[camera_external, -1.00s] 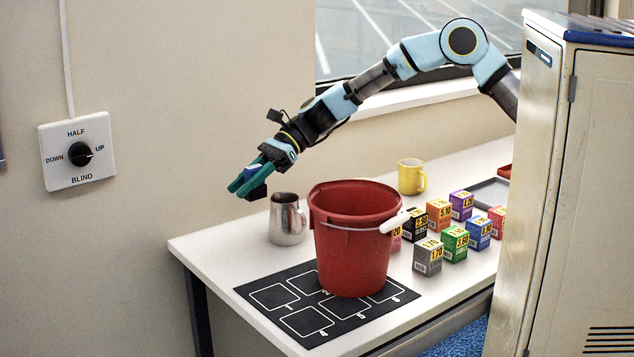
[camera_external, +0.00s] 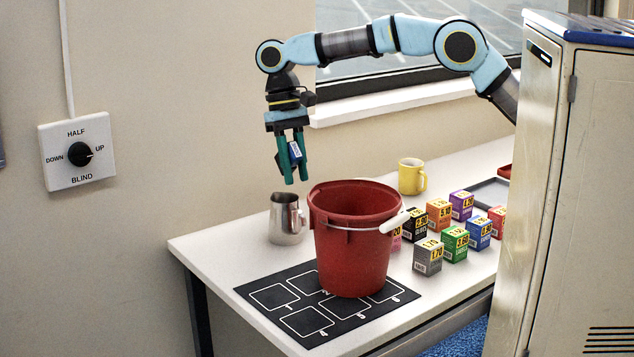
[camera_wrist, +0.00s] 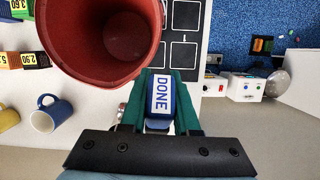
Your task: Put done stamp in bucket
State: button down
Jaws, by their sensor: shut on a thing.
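The done stamp (camera_wrist: 161,97) is blue with a white label reading DONE. My gripper (camera_external: 292,166) is shut on it, with a green finger on each side, and points down. The stamp also shows between the fingers in the external view (camera_external: 295,153). The red bucket (camera_external: 352,258) stands upright on the table, its white handle resting over the right side of the rim. My gripper is above and left of the bucket in the external view, higher than its rim. In the wrist view the bucket (camera_wrist: 108,68) looks empty inside and lies just up and left of the stamp.
A metal pitcher (camera_external: 286,222) stands left of the bucket, below my gripper. A yellow mug (camera_external: 411,177) and several small priced boxes (camera_external: 428,258) stand behind and right. A black mat with numbered squares (camera_external: 275,297) lies under the bucket. A tall cabinet (camera_external: 565,190) blocks the right.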

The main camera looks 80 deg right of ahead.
jog(key=s+d+r+n+t+y, duration=0.2)
jog(key=s+n+t, duration=0.4)
jog(key=s+n, duration=0.95)
jog(key=w+f+n+b, duration=0.3)
jog(key=f+b, duration=0.3)
jog(key=f, duration=0.4)
jog(key=shift+w+a+f, duration=0.2)
jog(key=c, duration=0.6)
grip_release()
